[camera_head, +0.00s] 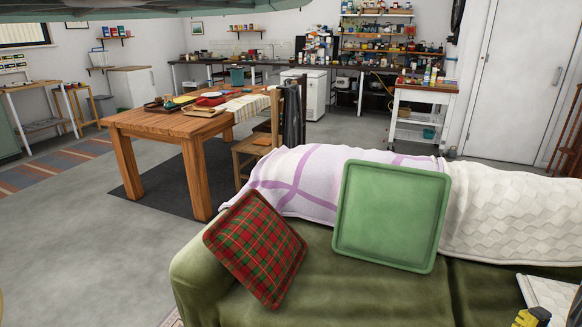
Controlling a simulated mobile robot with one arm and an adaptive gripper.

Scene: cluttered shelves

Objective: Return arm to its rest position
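My gripper and arm do not show clearly in the head view, so I cannot see their pose or whether anything is held. A green sofa (215,285) fills the foreground. A red and green plaid cushion (256,248) leans tilted on it at the left. A light green square, tray-like thing (391,215) leans against the backrest beside the cushion. A yellow and black thing (532,317) is cut off at the bottom right edge; I cannot tell what it is.
A wooden table (160,122) with trays and cloth stands behind the sofa, with a chair (252,148) beside it. A white trolley (423,110) and crowded shelves line the back. Grey floor (75,240) at the left is clear. A greenish shape (150,9) crosses the top.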

